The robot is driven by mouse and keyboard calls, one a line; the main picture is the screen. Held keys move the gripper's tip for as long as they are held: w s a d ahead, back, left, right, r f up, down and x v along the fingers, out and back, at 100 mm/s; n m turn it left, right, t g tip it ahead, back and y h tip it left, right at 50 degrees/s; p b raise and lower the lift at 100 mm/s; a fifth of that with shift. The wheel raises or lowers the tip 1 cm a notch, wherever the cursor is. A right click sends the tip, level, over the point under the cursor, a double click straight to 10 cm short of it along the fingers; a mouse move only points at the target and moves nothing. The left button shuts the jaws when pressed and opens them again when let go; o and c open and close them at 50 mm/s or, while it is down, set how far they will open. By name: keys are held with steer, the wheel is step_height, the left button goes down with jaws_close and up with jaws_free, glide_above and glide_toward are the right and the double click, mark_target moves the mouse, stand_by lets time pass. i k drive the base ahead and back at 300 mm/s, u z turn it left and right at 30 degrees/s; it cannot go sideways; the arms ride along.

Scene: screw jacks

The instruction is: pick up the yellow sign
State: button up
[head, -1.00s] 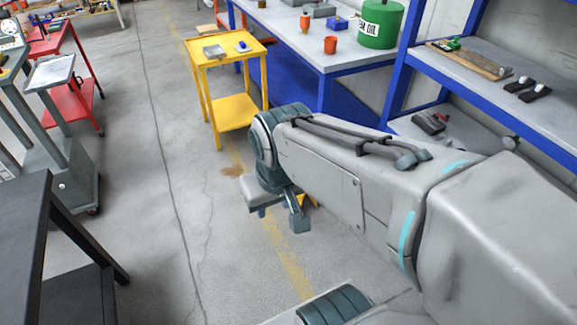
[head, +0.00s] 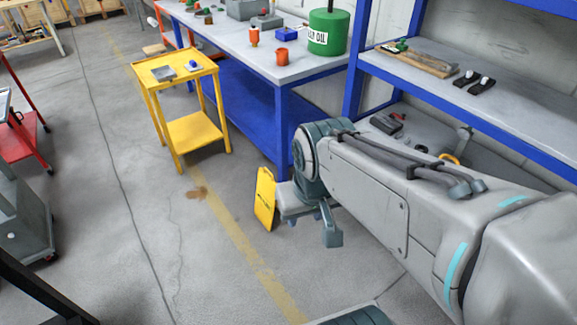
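The yellow sign (head: 264,199) stands upright on the concrete floor, near the front leg of the blue workbench. It looks like a narrow folded panel with dark marks on its face. The end of my arm is just right of the sign in the picture, and its wrist part overlaps or borders the sign's right edge. My gripper (head: 328,233) points down, with one teal-grey finger clearly visible. The other finger is mostly hidden, so the opening between them does not show. I see nothing held, and I cannot tell the exact gap in depth to the sign.
A yellow cart (head: 190,130) stands behind and left of the sign. The blue workbench (head: 300,70) carries a green oil can (head: 328,34) and orange cups. A blue shelf unit (head: 480,90) is at the right. Open floor lies left of the sign.

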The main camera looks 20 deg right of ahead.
mark_target(265, 203)
steer(key=z, duration=0.7)
steer(key=i, duration=0.8)
steer(key=z, duration=0.4)
steer(key=i, duration=0.85)
steer(key=u, duration=1)
steer(key=i, duration=0.7)
steer(key=u, duration=0.7)
